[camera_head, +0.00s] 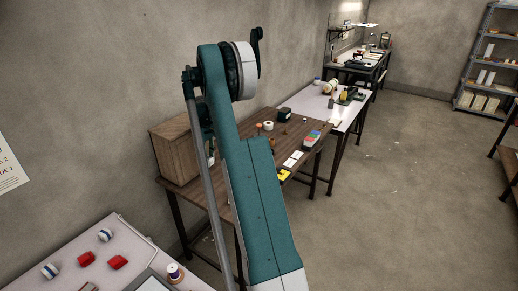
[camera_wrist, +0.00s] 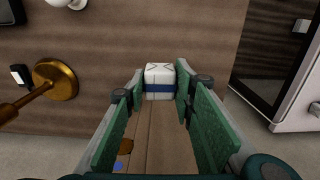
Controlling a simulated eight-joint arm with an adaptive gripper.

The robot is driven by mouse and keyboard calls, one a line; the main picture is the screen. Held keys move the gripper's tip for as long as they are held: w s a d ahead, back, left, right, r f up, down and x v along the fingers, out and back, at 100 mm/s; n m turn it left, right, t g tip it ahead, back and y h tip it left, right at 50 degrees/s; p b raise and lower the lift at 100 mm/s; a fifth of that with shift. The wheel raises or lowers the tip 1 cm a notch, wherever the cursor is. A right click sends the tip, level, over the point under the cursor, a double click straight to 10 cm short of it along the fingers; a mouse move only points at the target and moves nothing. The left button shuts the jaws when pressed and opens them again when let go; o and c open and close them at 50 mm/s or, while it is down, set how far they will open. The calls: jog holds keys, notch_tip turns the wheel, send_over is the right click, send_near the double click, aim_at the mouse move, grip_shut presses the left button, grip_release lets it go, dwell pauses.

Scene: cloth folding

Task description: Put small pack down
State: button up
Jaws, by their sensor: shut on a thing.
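A small white pack with a blue band (camera_wrist: 159,80) is in the wrist view, at the far end of my gripper's green fingers. My gripper (camera_wrist: 158,92) is shut on this pack, with one finger on each side of it. Brown wood-grained surface shows behind and below the pack. I cannot tell whether the pack touches it.
A wooden cabinet (camera_head: 176,150) stands at the table's left end. Small coloured and white items lie on the table's right part. A pale table (camera_head: 70,284) at lower left holds red and blue-banded white pieces. The wrist view shows a brass disc (camera_wrist: 56,80) at left.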

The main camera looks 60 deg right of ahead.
send_over(211, 179)
jog(key=shift+s+a+f+b, duration=0.1)
jog(key=shift+f+b, duration=0.1)
jog(key=shift+f, duration=1.35)
jog(key=shift+s+f+b, duration=0.1)
jog(key=shift+f+b, duration=0.05)
jog(key=shift+f, duration=1.4)
jog(key=shift+f, duration=0.1)
jog(key=shift+f, duration=1.75)
jog(key=shift+f+b, duration=0.15)
jog(key=shift+b, duration=0.2)
jog(key=o, duration=0.9)
notch_tip(211, 179, up, 12)
jog(key=shift+r+p, duration=0.15)
jog(key=shift+p, duration=0.6)
